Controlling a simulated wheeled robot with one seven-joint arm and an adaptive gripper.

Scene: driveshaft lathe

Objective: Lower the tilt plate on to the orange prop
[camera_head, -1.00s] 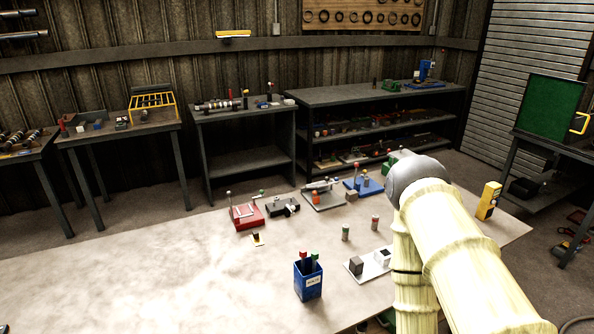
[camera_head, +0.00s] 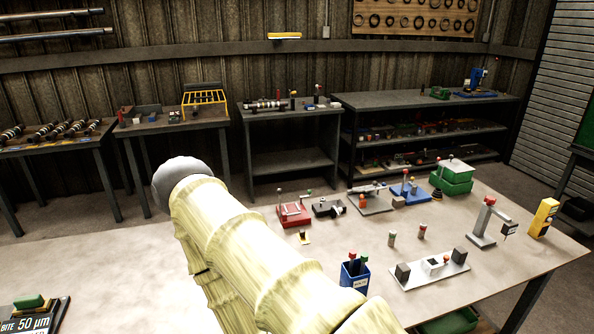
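A grey fixture (camera_head: 376,207) stands on the light-topped table, in the row of small fixtures. A small orange piece (camera_head: 362,201) stands on it, which looks like the orange prop. A thin pale plate (camera_head: 371,189) lies across the upper part of this fixture and looks like the tilt plate. It is too small to tell its exact angle or whether it touches the orange piece. My gripper is not in view; only my cream-sleeved arm with a grey rounded joint shows, left of and nearer than the fixture.
A red fixture (camera_head: 293,215) and a black one (camera_head: 328,207) stand left of it, a blue one (camera_head: 410,194) and green box (camera_head: 452,178) right. Nearer are a blue cup (camera_head: 354,280), a white plate with blocks (camera_head: 430,271) and a grey stand (camera_head: 482,241).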

